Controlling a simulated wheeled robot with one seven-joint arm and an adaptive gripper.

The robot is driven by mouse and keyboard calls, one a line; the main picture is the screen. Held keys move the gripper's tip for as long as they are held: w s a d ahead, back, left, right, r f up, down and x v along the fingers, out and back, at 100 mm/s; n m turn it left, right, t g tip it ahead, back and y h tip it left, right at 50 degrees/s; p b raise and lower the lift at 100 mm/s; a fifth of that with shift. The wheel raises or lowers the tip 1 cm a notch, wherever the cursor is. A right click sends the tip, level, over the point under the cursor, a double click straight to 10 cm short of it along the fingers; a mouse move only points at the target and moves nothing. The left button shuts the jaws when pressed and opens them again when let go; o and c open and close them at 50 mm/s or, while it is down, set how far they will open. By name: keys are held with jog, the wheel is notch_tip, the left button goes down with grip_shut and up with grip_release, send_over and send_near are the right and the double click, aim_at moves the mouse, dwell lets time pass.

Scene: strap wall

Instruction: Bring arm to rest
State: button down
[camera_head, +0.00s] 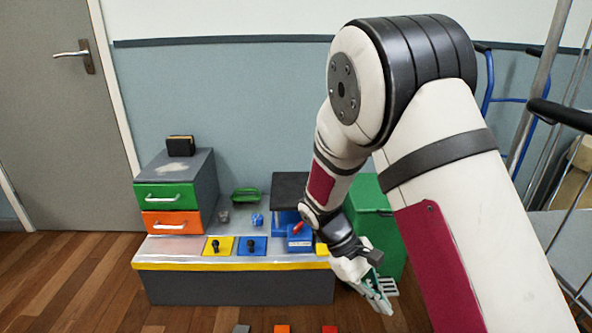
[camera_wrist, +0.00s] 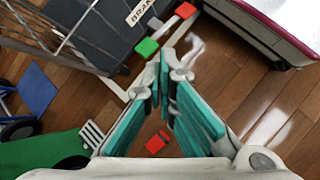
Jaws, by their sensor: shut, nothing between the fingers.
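My gripper (camera_head: 380,298) hangs from my bent arm in front of the right end of the low workbench (camera_head: 240,285), beside a green box (camera_head: 380,215). In the wrist view my gripper (camera_wrist: 165,65) shows its teal finger pads, shut with their tips together and nothing between them. Beneath it is wooden floor (camera_wrist: 240,95). My arm hides part of the green box and the wall behind it.
The bench holds a cabinet with green (camera_head: 165,197) and orange (camera_head: 172,222) drawers, a blue box (camera_head: 300,238) and yellow and blue plates with black knobs. Small coloured tiles (camera_head: 282,328) lie on the floor in front. A wire cart stands at right.

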jog(key=s+d+r+m+y, duration=0.1)
jog(key=s+r, duration=0.2)
jog(key=r, duration=0.3)
jog(key=s+r+m+y, duration=0.2)
jog(key=s+r, duration=0.1)
jog(key=r, duration=0.2)
jog(key=s+r+m+t+y, duration=0.25)
jog(key=s+r, duration=0.25)
jog(key=s, duration=0.6)
jog(key=s+r+m+t+y, duration=0.1)
jog(key=s+r+m+t, duration=0.3)
jog(key=s, duration=0.7)
notch_tip(320, 180, up, 37)
jog(key=n+t+p, duration=0.2)
jog(key=p, duration=3.2)
jog(key=shift+w+d, duration=0.15)
jog(key=shift+d, duration=0.25)
